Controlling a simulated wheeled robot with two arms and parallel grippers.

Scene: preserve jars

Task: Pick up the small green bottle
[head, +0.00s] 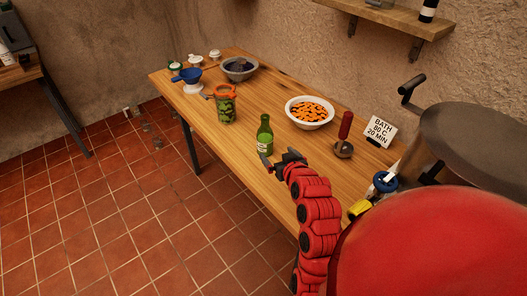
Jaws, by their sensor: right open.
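The small green bottle (264,136) stands upright on the wooden table (244,172), near its front edge. It has a pale label on its body. My right gripper (276,160) is open at the end of the red arm, just in front of and below the bottle in the picture. One finger overlaps the bottle's base in view, and I cannot tell whether they touch. The bottle's neck and upper body are in plain sight. My left gripper is not in view.
Behind the bottle is a white bowl of orange pieces (310,111). A red-handled tool (345,130) and a sign card (380,131) stand to the right. A jar with an orange top (226,105) stands left. A large pot (470,140) is at right.

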